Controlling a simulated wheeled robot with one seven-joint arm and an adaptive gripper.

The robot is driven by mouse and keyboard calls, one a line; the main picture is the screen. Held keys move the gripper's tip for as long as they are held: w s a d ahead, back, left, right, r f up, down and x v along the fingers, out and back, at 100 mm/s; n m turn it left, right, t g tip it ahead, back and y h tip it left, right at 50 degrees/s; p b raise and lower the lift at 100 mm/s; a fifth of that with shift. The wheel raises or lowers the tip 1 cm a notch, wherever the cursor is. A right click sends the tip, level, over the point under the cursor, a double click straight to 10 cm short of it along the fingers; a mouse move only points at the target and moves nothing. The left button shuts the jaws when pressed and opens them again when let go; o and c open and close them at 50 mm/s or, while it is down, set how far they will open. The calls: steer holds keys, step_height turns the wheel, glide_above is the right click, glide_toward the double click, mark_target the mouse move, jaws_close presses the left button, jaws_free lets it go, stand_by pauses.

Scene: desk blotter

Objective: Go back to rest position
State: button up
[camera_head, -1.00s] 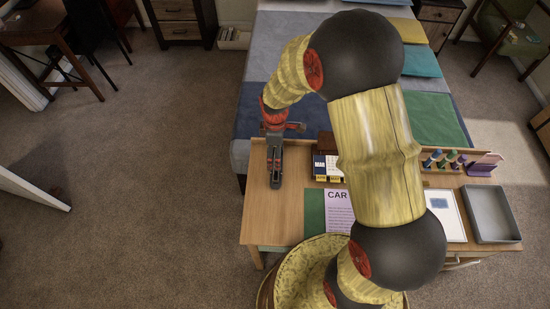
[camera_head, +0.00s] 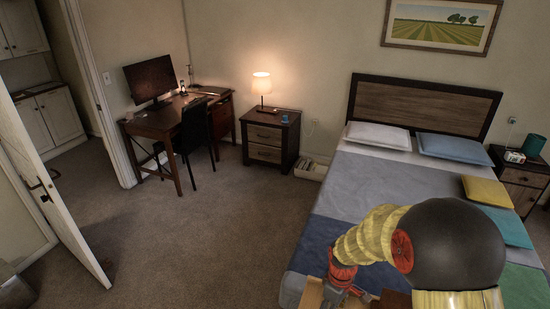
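My gripper (camera_head: 340,296) shows at the bottom edge of the head view, at the end of my arm with its yellow and black links. It hangs down over a light wooden desk (camera_head: 312,294). Only the red wrist and the upper part of the gripper are in view. The fingertips are cut off by the frame edge, so I cannot tell whether they are open or shut. Most of the desk top and the things on it are out of view.
A bed (camera_head: 328,205) with grey and blue bedding stands beyond the desk. A nightstand (camera_head: 270,140) with a lit lamp (camera_head: 262,84) stands by the far wall. A dark desk (camera_head: 158,121) with a monitor and chair is at left. An open door (camera_head: 50,195) is at far left. Carpet between is clear.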

steer(key=s+r+m+t+b, duration=0.1)
steer(key=s+r+m+t, duration=0.1)
steer(key=s+r, duration=0.3)
steer(key=s+r+m+t, duration=0.2)
steer(key=s+r+m, duration=0.2)
steer(key=r, duration=1)
steer(key=s+r+m+t+b, duration=0.1)
steer(key=s+r+m+t, duration=0.1)
steer(key=s+r, duration=0.5)
step_height(320, 180, up, 3)
steer(key=shift+s+d+r+m+t+b, duration=0.15)
steer(key=shift+s+m+t+b, duration=0.25)
steer(key=shift+m, duration=0.3)
